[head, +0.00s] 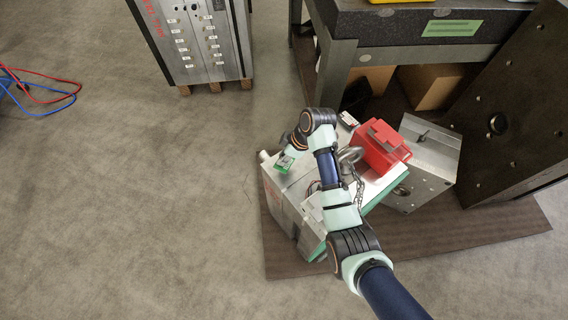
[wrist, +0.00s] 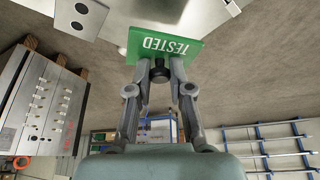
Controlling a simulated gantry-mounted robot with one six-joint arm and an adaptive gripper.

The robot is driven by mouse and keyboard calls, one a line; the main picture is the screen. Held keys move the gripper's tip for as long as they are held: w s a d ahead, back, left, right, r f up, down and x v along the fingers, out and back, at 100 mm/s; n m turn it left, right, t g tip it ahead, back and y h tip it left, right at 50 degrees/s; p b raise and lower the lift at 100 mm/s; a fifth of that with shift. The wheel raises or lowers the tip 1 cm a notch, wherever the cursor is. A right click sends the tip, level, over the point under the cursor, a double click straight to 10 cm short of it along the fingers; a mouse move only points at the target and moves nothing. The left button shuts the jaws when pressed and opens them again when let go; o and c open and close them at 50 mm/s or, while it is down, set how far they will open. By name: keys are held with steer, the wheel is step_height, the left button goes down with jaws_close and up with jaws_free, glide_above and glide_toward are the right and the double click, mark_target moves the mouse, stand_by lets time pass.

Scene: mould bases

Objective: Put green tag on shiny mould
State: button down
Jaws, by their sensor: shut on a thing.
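A shiny silver mould (head: 284,208) stands on the brown mat, below my arm in the head view. My gripper (head: 291,153) is over the back left part of its top. In the wrist view my gripper (wrist: 159,76) is shut on a green tag (wrist: 165,47) with white lettering "TESTED". The tag also shows as a small green patch in the head view (head: 284,163). Shiny metal (wrist: 190,14) lies close beyond the tag in the wrist view. I cannot tell whether the tag touches it. My arm hides part of the mould's top.
A red box (head: 383,146) and a lifting ring (head: 350,155) with a chain sit on or beside the mould's right side. A grey block (head: 430,152) and a large dark plate (head: 507,105) stand to the right. A dark-topped table (head: 400,25) is behind.

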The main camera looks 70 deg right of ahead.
step_height(320, 180, down, 4)
steer(key=shift+b, duration=0.55)
steer(key=shift+f, duration=0.1)
steer(key=c, duration=1.1)
jaws_free()
steer(key=shift+o, duration=0.2)
steer(key=p+v, duration=0.5)
steer(key=v, duration=0.7)
steer(key=shift+p, duration=0.3)
